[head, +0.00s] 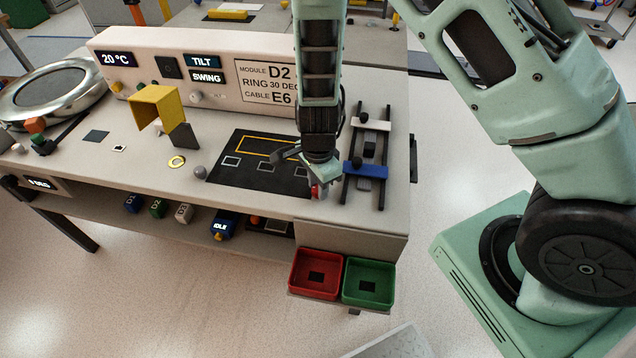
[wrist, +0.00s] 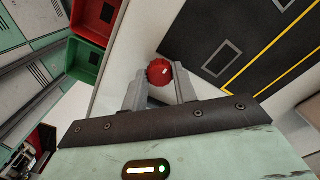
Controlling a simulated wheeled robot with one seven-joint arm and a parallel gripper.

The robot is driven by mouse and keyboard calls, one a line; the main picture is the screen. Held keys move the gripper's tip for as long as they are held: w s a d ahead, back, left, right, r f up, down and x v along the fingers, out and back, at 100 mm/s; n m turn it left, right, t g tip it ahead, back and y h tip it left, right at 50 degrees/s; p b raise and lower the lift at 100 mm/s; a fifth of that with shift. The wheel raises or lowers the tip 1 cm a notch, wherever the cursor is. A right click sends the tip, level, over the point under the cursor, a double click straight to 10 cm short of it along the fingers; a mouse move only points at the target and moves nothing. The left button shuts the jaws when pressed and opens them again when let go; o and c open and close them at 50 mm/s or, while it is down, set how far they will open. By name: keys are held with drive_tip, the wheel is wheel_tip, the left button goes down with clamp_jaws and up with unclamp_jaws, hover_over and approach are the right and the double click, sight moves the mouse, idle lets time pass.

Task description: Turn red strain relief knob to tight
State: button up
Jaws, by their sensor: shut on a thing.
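The red strain relief knob (wrist: 159,72) is a small ribbed red knob with a small white mark on it. In the wrist view it sits between the two fingertips of my gripper (wrist: 160,88), which is shut on it. In the head view the knob (head: 314,191) shows only partly, at the front edge of the bench top, below my gripper (head: 318,180). My gripper points down there and hides most of it. I cannot tell from the mark whether the knob stands at tight.
A black mat (head: 250,178) with a yellow outline lies left of the knob. Two dark rails with a blue crosspiece (head: 365,170) stand close on the right. A red bin (head: 316,272) and a green bin (head: 368,280) hang below the front edge. A yellow bracket (head: 158,104) stands further left.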

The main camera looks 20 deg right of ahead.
drive_tip(key=shift+w, duration=0.1)
drive_tip(key=o, duration=1)
drive_tip(key=shift+r, duration=0.1)
wheel_tip(320, 180, up, 17)
drive_tip(key=shift+r+p, duration=0.15)
drive_tip(key=shift+p, duration=1.05)
drive_tip(key=s+a+r+n, duration=0.2)
drive_tip(key=s+r+n, duration=0.1)
drive_tip(key=s+n, duration=0.3)
drive_tip(key=s+a+r+n, duration=0.2)
drive_tip(key=s+r+n, duration=0.1)
drive_tip(key=s+n, duration=0.4)
drive_tip(key=s+a+r+n, duration=0.2)
drive_tip(key=s+n, duration=0.5)
drive_tip(key=n, duration=0.4)
drive_tip(key=shift+s+a+r+y, duration=0.1)
drive_tip(key=shift+s+r+y, duration=0.05)
drive_tip(key=shift+r, duration=0.25)
drive_tip(key=shift+s+a+r+y, duration=0.1)
drive_tip(key=shift+r+y, duration=0.05)
drive_tip(key=shift+r, duration=0.25)
